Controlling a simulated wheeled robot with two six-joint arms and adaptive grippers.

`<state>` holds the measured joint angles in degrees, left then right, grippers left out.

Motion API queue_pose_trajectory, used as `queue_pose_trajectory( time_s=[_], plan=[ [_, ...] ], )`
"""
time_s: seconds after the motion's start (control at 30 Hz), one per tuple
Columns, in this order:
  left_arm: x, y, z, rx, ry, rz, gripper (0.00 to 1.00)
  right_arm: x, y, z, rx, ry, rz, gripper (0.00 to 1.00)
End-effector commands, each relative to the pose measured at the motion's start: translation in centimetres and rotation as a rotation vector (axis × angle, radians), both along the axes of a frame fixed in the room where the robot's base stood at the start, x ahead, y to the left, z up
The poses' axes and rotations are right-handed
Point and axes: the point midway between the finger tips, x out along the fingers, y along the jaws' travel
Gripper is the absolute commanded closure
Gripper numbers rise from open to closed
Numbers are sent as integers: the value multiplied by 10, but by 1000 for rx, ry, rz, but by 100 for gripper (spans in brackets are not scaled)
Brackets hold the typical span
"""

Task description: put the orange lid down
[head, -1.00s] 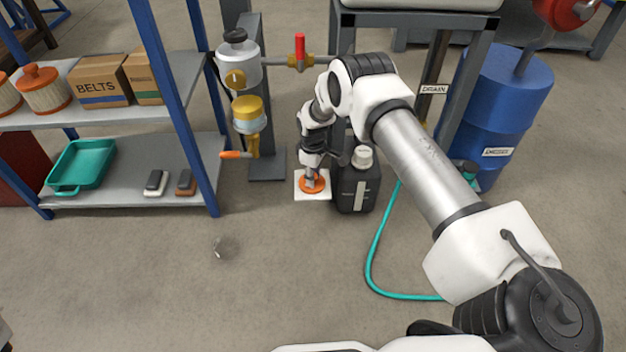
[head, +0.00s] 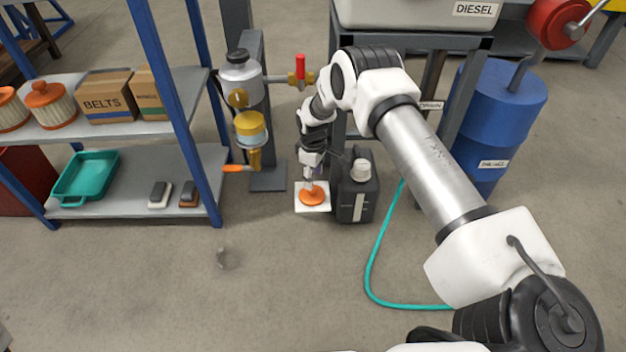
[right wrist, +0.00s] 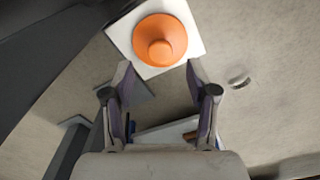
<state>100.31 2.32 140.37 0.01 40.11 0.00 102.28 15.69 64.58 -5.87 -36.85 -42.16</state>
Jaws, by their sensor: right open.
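The orange lid (head: 312,197) lies flat on a white square pad (head: 323,208) on the floor, its knob facing up. In the right wrist view the whole lid (right wrist: 160,40) shows on the white pad (right wrist: 196,48), just beyond the fingertips. My right gripper (head: 310,184) is above the lid. In the right wrist view its two fingers (right wrist: 159,75) are spread with nothing between them, and the lid is clear of them. My left gripper is not in view.
A black jug (head: 357,192) with a white cap stands close right of the pad. A post with a filter bowl (head: 250,128) and valves rises behind left. A blue shelf (head: 135,190) stands left. A teal hose (head: 372,262) lies right.

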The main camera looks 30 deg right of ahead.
Motion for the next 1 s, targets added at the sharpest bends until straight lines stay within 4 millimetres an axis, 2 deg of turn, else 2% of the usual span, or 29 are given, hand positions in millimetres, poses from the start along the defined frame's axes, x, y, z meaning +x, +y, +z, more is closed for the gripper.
queue_pose_trajectory(
  time_s=[0.03, 0.13, 0.2, 0.27, 0.37, 0.4, 0.43, 0.5, 0.6, 0.63, 0.7, 0.77, 1.0],
  plan=[
    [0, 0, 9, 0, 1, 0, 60, 0, 0, 14, 1, -1, -1, 42],
    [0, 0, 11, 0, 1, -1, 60, -6, 4, 14, 3, 4, -8, 42],
    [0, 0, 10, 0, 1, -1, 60, -20, 16, -1, 9, 7, -28, 42],
    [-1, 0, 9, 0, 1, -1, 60, -46, 35, -23, 18, 11, -68, 42],
    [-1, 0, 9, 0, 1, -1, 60, -122, 79, -62, 35, 19, -183, 42],
    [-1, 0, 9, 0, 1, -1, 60, -160, 95, -72, 39, 22, -241, 42],
    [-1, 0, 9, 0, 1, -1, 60, -190, 106, -76, 40, 25, -285, 42],
    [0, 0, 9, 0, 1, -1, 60, -255, 124, -74, 38, 26, -384, 42],
    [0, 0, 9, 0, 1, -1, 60, -325, 137, -55, 26, 22, -499, 42],
    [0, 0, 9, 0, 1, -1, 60, -340, 139, -49, 22, 21, -525, 42],
    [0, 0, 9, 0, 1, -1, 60, -363, 141, -37, 17, 15, -566, 42],
    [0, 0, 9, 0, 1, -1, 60, -372, 142, -31, 15, 12, -584, 42],
    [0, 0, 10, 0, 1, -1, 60, -373, 142, -30, 15, 7, -591, 42]
  ],
)
